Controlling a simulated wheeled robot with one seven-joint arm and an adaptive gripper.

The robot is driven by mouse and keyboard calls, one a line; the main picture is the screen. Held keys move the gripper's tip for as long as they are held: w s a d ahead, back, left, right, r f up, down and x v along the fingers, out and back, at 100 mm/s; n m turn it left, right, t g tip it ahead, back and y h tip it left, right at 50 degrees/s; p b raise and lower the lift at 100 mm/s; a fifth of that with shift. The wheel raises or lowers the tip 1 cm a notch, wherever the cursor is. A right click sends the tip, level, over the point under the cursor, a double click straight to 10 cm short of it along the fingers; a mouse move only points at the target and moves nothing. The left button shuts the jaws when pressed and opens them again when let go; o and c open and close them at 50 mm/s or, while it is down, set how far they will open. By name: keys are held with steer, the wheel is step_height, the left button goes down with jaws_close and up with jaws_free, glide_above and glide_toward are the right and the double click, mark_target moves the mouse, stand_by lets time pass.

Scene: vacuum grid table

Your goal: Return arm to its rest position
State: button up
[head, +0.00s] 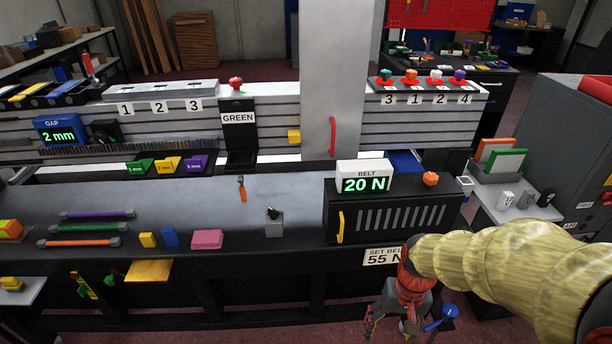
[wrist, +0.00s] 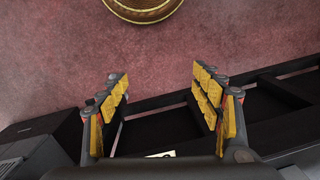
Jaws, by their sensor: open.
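My gripper (head: 392,322) hangs low in front of the bench at the lower right of the head view, beside the belt unit and below its top. Its yellow arm reaches in from the right edge. In the wrist view my gripper (wrist: 163,88) has its two yellow-padded fingers wide apart with nothing between them. Reddish floor and dark bench framing show behind the fingers.
The black belt unit (head: 385,218) has a display (head: 363,184) reading 20 N; a "SET BELT 55 N" label (head: 382,257) is below. A blue-headed item (head: 440,318) shows close beside my gripper. A side table (head: 515,203) holds cups at right.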

steer(key=s+r+t+p, duration=0.1)
steer(key=s+r+t, duration=0.2)
steer(key=r, duration=0.8)
steer(key=s+a+r+n+t+p, duration=0.1)
steer(key=s+r+t, duration=0.2)
steer(key=r, duration=0.9)
steer(key=shift+s+r+n+h, duration=0.2)
steer(key=shift+s+n+h, duration=0.15)
steer(key=shift+s, duration=0.2)
steer(key=shift+c, duration=0.9)
